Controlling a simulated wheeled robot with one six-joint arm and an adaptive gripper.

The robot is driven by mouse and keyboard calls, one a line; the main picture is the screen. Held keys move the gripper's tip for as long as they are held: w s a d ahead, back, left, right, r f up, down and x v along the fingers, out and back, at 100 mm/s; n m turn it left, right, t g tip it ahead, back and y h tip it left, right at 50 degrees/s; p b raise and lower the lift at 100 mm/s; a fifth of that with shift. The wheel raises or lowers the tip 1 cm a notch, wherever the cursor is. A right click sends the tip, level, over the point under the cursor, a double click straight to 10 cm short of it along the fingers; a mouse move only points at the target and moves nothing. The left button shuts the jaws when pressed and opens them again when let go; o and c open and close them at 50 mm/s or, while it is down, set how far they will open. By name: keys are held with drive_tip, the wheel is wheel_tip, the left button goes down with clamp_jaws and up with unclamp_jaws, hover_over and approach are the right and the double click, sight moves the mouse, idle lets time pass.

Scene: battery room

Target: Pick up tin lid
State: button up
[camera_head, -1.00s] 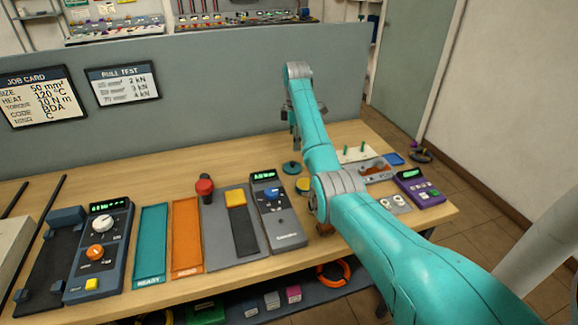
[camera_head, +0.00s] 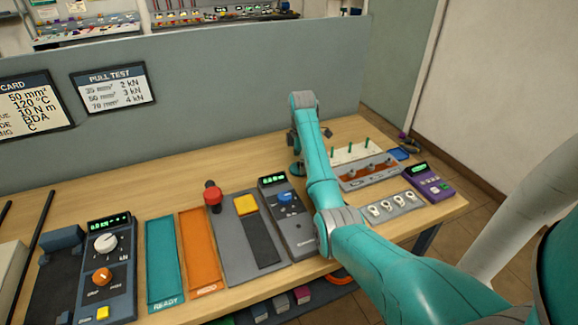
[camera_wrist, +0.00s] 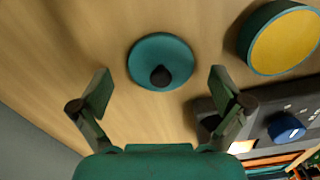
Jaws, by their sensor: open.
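The tin lid, a round teal disc with a dark knob, lies on the wooden bench in the wrist view (camera_wrist: 178,50). My gripper (camera_wrist: 161,88) is open and empty, with one finger on each side below the lid in that view; the fingers look apart from it. The tin (camera_wrist: 284,42), teal-rimmed with a yellow top or inside, stands to the right of the lid. In the head view the lid (camera_head: 297,169) shows small beside my arm, below my gripper, and my arm hides the tin.
A grey device with a blue knob (camera_head: 285,197) stands near the lid. A rack with green pegs (camera_head: 360,151), a tray with round fittings (camera_head: 396,206) and a purple device (camera_head: 430,184) are to the right. A grey partition (camera_head: 220,100) rises behind the bench.

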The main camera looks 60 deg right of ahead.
drive_tip(key=shift+f, duration=0.4)
drive_tip(key=shift+a, duration=0.1)
drive_tip(key=c, duration=1.1)
drive_tip(key=shift+c, duration=0.4)
drive_tip(key=shift+s+f, duration=0.1)
drive_tip(key=shift+f, duration=0.05)
